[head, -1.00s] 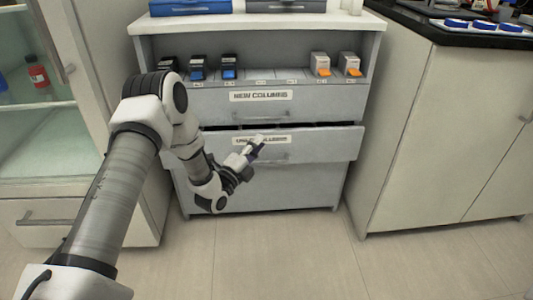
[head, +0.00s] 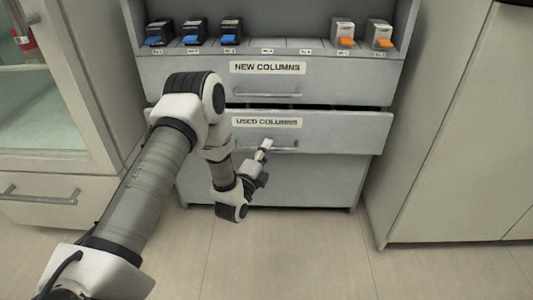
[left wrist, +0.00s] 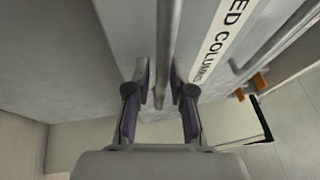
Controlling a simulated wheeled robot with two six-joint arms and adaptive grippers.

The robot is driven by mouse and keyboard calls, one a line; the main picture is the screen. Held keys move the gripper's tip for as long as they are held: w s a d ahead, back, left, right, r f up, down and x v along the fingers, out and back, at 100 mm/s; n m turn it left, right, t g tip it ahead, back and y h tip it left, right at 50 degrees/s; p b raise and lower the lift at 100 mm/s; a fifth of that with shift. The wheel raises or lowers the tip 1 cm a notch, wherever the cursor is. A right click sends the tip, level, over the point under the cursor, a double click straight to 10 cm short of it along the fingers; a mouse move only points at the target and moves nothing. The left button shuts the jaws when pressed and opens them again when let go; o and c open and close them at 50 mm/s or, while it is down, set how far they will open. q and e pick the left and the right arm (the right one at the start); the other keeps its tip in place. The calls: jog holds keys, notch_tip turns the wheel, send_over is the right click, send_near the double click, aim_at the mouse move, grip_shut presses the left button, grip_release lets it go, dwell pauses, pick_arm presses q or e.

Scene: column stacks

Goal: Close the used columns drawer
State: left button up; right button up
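The used columns drawer (head: 350,134) is the labelled drawer in the middle of the grey cabinet. It stands out a little from the cabinet, with a dark gap along its top edge. Its bar handle (head: 288,149) sits below the USED COLUMNS label. My left gripper (head: 266,147) is at the handle's left part and covers some of it. In the left wrist view, the two fingers (left wrist: 161,100) are apart, with the handle bar (left wrist: 168,45) running between them. I cannot tell whether they touch the bar. My right gripper is not in view.
The new columns drawer (head: 350,77) above looks shut. Boxes with blue tabs (head: 195,31) and orange tabs (head: 343,33) stand in slots above it. A glass-fronted cabinet (head: 60,130) is at left and a pale cabinet (head: 440,130) at right. The floor (head: 300,250) in front is clear.

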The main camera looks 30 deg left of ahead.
pick_arm(q)
jog(key=shift+w+r, duration=0.1)
jog(key=shift+w, duration=0.15)
grip_shut()
jog(key=shift+w+a+p, duration=0.3)
jog(key=shift+w+a, duration=0.25)
jog(key=shift+w, duration=0.25)
jog(key=shift+w+a+p, duration=0.25)
jog(key=shift+w+a, duration=0.25)
jog(key=shift+w, duration=0.3)
jog(key=shift+w+a+r, duration=0.1)
grip_release()
jog(key=shift+w, duration=0.1)
